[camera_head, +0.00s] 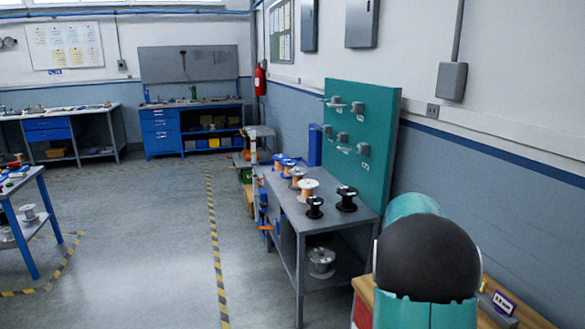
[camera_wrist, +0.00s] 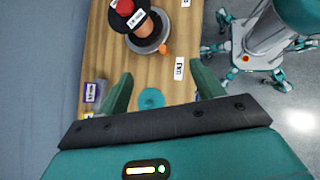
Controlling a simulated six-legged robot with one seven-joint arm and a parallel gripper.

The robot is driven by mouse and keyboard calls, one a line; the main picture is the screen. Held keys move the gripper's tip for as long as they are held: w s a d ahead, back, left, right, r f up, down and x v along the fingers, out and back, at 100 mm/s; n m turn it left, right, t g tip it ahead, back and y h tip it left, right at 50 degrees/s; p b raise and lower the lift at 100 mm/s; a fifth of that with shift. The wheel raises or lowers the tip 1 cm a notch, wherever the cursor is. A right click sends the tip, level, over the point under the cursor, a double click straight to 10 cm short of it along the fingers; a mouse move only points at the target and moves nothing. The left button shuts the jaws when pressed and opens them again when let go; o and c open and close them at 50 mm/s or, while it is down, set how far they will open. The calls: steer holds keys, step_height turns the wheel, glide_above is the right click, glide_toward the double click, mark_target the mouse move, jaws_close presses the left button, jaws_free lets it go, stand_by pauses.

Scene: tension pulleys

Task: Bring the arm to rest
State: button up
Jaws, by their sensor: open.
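My gripper (camera_wrist: 163,88) shows in the wrist view, with its two green fingers spread wide apart and nothing held between them. It points down over a wooden bench top (camera_wrist: 172,95). A small teal disc (camera_wrist: 151,98) lies on the wood and shows between the fingers. In the head view my teal and black arm fills the lower right foreground, and the gripper itself is hidden there.
A spool or pulley unit (camera_wrist: 146,32) with a red top stands on the wood beyond the fingers. In the head view, a grey workbench (camera_head: 318,213) holds several spools before a green pulley board (camera_head: 370,140).

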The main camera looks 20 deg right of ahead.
steer(key=s+a+r+t+y, duration=0.1)
steer(key=a+t, duration=0.3)
steer(key=a, duration=0.9)
steer(key=s+a+r+m+t+y, duration=0.1)
steer(key=a+r+t, duration=0.2)
steer(key=a, duration=1)
steer(key=s+a+r+t+y, duration=0.1)
steer(key=a+t, duration=0.5)
steer(key=a, duration=0.8)
steer(key=shift+s+r+m+t, duration=0.3)
steer(key=shift+s+r+t, duration=0.15)
steer(key=shift+r, duration=0.3)
steer(key=shift+d, duration=0.1)
steer(key=c, duration=0.7)
steer(key=shift+o, duration=0.2)
steer(key=shift+d, duration=0.1)
